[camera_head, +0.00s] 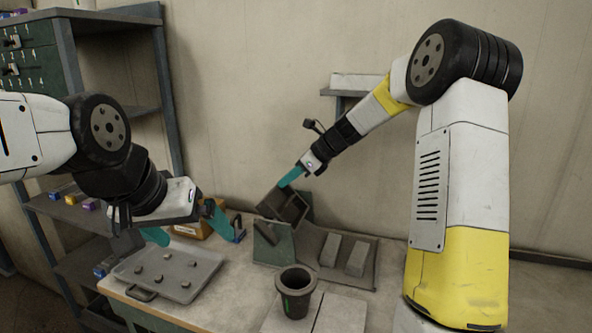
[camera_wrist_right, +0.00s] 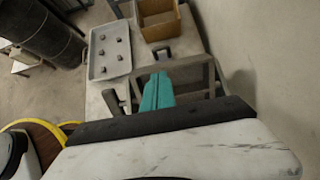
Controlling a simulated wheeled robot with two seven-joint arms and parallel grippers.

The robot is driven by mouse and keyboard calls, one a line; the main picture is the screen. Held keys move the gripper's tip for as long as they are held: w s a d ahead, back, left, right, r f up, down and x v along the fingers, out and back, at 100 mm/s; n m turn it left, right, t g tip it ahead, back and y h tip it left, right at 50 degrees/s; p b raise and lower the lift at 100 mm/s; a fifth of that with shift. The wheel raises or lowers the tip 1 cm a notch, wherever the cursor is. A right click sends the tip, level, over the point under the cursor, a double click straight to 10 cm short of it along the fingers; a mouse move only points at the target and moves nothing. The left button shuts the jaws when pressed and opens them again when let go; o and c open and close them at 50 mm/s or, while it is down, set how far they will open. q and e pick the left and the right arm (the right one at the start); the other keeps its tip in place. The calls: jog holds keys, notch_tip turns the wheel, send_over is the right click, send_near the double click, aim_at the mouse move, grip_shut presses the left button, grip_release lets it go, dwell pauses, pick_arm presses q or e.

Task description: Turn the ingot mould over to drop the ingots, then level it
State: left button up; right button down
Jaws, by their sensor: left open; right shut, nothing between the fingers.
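The dark ingot mould (camera_head: 291,207) sits tilted in its stand with green side plates (camera_head: 272,246); its frame also shows in the right wrist view (camera_wrist_right: 203,72). My right gripper (camera_head: 290,178) is shut and empty, its teal fingertips at the mould's upper edge; I cannot tell whether they touch it. Two grey ingot-like blocks, one here (camera_head: 331,249) and one beside it (camera_head: 357,258), lie on a dark tray (camera_head: 369,278) right of the stand. The mould's inside is partly hidden. My left gripper (camera_head: 186,228) is open and empty above the back of a grey tray.
The grey tray (camera_head: 189,288) holds several small dark lumps. A dark crucible (camera_head: 296,292) stands at the front middle on a pale slab (camera_head: 341,314). A cardboard box (camera_head: 192,229) is behind the tray, with a blue item (camera_head: 238,229) beside it. Shelves stand at the left.

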aim_at(272, 191)
jog(key=shift+x, duration=1.7)
jog(key=shift+a, duration=0.1)
jog(key=shift+w+a+f+g+h, duration=0.1)
jog(key=shift+w+a+g+h, duration=0.1)
jog(key=shift+a+h, duration=0.3)
jog(key=shift+w+a+g+h, duration=0.1)
jog(key=shift+a+g+h, duration=0.15)
jog(key=shift+h, duration=0.35)
jog(key=shift+w+a+f+g+h, duration=0.2)
jog(key=shift+a+h, duration=0.2)
jog(key=shift+h, duration=0.2)
jog(key=shift+w+a+f+g+h, duration=0.2)
jog(key=shift+a+h, duration=0.15)
jog(key=shift+h, duration=0.25)
jog(key=h, duration=0.1)
jog(key=a+f+g+h, duration=0.1)
jog(key=h, duration=0.1)
jog(key=shift+w+a+f, duration=0.2)
jog(key=shift+w+f, duration=0.1)
jog(key=shift+a+f, duration=0.2)
jog(key=shift+f, duration=0.15)
